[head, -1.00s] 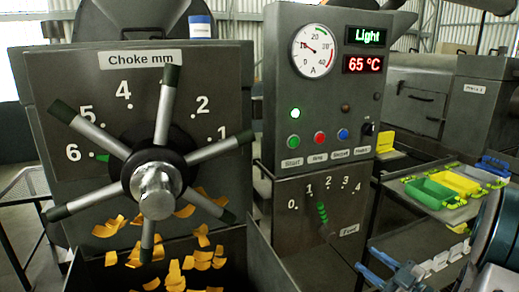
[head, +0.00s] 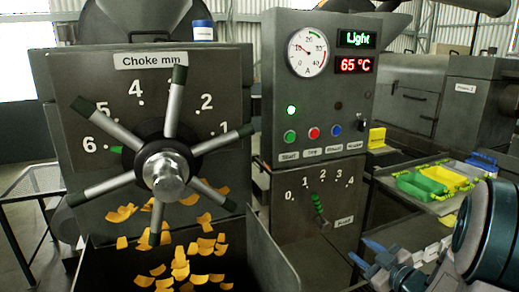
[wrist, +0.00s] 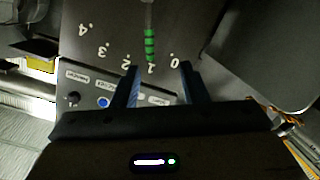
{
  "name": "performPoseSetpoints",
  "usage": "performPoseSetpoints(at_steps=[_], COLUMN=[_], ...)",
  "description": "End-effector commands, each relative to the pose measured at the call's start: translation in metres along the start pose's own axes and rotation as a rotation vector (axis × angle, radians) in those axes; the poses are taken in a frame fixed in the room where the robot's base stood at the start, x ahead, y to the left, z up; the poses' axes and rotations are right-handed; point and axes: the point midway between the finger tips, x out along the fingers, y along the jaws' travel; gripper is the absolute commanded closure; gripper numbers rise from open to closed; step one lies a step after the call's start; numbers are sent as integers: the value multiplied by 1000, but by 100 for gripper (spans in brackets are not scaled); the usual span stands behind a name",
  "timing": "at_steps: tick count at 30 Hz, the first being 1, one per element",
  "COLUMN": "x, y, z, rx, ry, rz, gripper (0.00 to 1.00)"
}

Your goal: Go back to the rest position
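My gripper (head: 365,252) is at the lower right of the head view, its blue fingertips pointing left. In the wrist view my gripper (wrist: 161,75) is open, its two fingers apart with nothing held between them. The feed lever (head: 318,204), with a green grip, is on the dark control panel and points up near the 1. It also shows upside down beyond the fingertips in the wrist view (wrist: 150,45). My gripper is apart from the lever, to its right and below it in the head view.
The choke handwheel (head: 168,172) with several spokes stands out at the left. Orange flakes (head: 180,268) fall into a dark bin below it. A tray (head: 452,204) with green and yellow boxes is at the right. The panel reads "Light" and 65 °C.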

Motion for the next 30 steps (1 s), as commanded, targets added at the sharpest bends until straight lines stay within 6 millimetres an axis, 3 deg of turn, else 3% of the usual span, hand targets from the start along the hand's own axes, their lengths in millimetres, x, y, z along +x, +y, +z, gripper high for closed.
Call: performPoseSetpoints(at_steps=[8,16,23,30], x=[5,-24,-66,-117], y=[16,3,-44,-120], z=[-12,-26,-43,-68], rx=[10,154,352,574], ry=[-307,-612,-846,-1066], rz=[151,275,291,187], gripper=[60,60,60,60])
